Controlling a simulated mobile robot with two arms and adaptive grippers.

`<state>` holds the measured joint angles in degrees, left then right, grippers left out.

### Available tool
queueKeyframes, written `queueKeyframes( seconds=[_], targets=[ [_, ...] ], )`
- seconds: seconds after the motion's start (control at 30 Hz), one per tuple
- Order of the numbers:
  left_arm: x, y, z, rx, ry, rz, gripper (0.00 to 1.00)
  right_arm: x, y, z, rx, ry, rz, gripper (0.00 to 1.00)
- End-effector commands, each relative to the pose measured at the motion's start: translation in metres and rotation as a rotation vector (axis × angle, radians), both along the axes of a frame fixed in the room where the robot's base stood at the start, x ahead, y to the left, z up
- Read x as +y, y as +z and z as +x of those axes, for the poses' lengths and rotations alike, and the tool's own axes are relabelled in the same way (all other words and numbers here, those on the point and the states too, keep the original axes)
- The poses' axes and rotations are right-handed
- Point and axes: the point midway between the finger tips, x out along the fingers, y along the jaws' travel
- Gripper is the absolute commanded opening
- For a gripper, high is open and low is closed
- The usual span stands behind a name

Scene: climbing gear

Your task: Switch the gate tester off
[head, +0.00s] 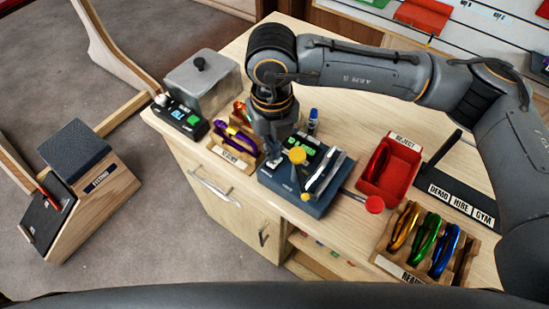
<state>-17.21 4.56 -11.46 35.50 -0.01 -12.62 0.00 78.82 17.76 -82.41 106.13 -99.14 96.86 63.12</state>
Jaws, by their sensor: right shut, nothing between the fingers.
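The gate tester appears to be the dark blue-grey device (312,205) on the wooden bench. It has a small green display, a yellow knob (297,155), a silver bar, and a rod ending in a red knob (374,204). My right gripper (273,159) points down, shut and empty, at the tester's left rear part. A small pale part shows at its fingertips; I cannot tell whether they touch it. The gripper partly hides that area, and the switch position cannot be read. My left gripper is not in view.
Right are a red REJECT bin (404,155) and a READY rack (401,264). A blue-capped bottle (313,121) stands close behind.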

Motion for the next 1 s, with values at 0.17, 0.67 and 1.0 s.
queueKeyframes(
  seconds=[0.17, 0.67, 1.0],
  targets=[
    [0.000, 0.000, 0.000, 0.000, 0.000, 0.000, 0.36, 0.000, 0.000, 0.000, 0.000, 0.000, 0.000, 0.00],
    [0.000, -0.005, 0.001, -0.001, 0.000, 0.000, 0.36, 0.000, -0.005, 0.000, 0.000, 0.000, 0.000, 0.00],
    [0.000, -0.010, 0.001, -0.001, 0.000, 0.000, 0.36, 0.000, -0.009, 0.000, 0.000, 0.000, 0.000, 0.00]
  ],
)
